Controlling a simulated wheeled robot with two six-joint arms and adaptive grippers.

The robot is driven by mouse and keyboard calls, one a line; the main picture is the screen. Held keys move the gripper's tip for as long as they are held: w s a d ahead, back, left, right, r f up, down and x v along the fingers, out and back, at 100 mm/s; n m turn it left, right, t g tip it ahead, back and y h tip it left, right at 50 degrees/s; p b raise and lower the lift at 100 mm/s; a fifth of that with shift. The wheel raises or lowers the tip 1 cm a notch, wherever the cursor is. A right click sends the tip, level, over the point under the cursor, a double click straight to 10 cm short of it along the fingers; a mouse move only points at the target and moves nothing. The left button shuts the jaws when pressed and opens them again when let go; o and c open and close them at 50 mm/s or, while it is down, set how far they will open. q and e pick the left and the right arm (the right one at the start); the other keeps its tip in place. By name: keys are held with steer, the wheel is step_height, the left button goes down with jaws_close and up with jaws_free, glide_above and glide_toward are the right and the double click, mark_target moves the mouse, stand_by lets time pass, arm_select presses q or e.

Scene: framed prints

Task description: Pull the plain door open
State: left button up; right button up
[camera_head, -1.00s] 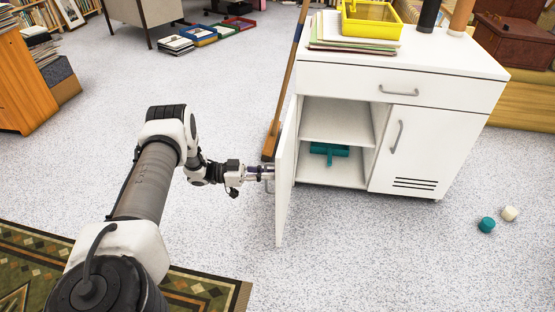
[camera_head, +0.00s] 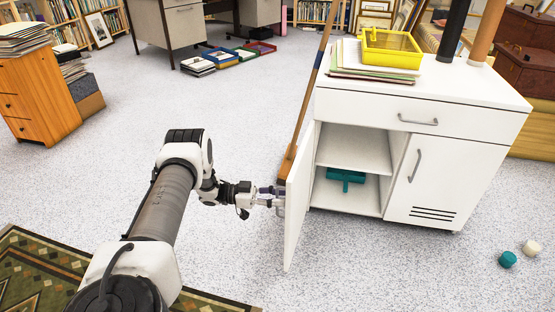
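The plain white door (camera_head: 300,208), on the left of the white cabinet (camera_head: 375,103), stands swung well out, showing its inner face. A teal T-shaped thing (camera_head: 346,176) lies in the open compartment. My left gripper (camera_head: 278,196) is at the door's outer side, by a grey handle that is only partly visible. Its fingertips are small and partly hidden at the door's edge, so I cannot tell whether they are shut on the handle. My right gripper is out of view.
The vented right door (camera_head: 447,180) and the drawer (camera_head: 420,112) are shut. A broom-like pole (camera_head: 306,105) leans at the cabinet's left side. A teal piece (camera_head: 508,259) and a cream piece (camera_head: 532,247) lie on the floor at right. Floor in front of the cabinet is clear.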

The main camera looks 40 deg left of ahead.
arm_select(q)
steer(key=v, duration=1.2)
